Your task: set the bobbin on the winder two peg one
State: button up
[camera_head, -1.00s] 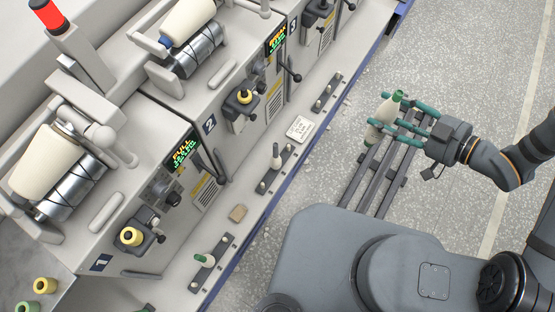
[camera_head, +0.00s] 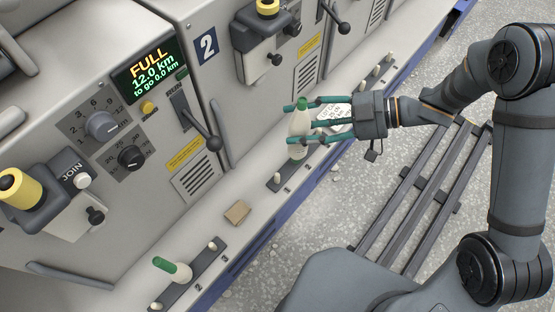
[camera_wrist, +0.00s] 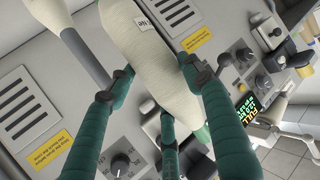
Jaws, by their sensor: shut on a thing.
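My gripper (camera_head: 291,124) has its teal fingers shut around a cream bobbin with a green tip (camera_head: 302,119). The bobbin is near upright, green end up, over the peg plate (camera_head: 274,187) on the ledge in front of the machine. Its lower end is close above or at the plate's far part; I cannot tell whether it is on a peg. A bare peg (camera_head: 277,179) shows at the plate's near end. The wrist view shows the cream bobbin (camera_wrist: 150,60) between the fingers (camera_wrist: 150,105). The blue number 2 sign (camera_head: 207,45) is on the machine face behind.
A small brown block (camera_head: 237,212) lies on the ledge between the plates. A lever (camera_head: 207,135) juts out left of the gripper. A white card (camera_head: 335,114) lies behind the gripper.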

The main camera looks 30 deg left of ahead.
jog(key=s+a+f+b, duration=0.1)
jog(key=a+f+b, duration=0.1)
jog(key=f+b, duration=0.3)
jog(key=s+a+f+n+g+b, duration=0.1)
jog(key=s+a+f+b, duration=0.1)
jog(key=f+b, duration=0.3)
jog(key=shift+s+f+g+h+b, duration=0.25)
jog(key=shift+f+g+h+b, duration=0.1)
jog(key=shift+f, duration=0.35)
jog(key=shift+s+a+n, duration=0.1)
jog(key=shift+s+n, duration=0.05)
jog(key=shift+n, duration=0.15)
jog(key=shift+p, duration=0.85)
dwell(0.6)
jog(key=shift+r, duration=0.2)
jog(key=shift+w+r+p, duration=0.2)
jog(key=shift+r+p, duration=0.15)
jog(key=shift+p, duration=0.35)
jog(key=shift+r+p, duration=0.3)
jog(key=shift+p, duration=0.05)
jog(key=shift+w+p, duration=0.15)
jog(key=shift+p, duration=0.25)
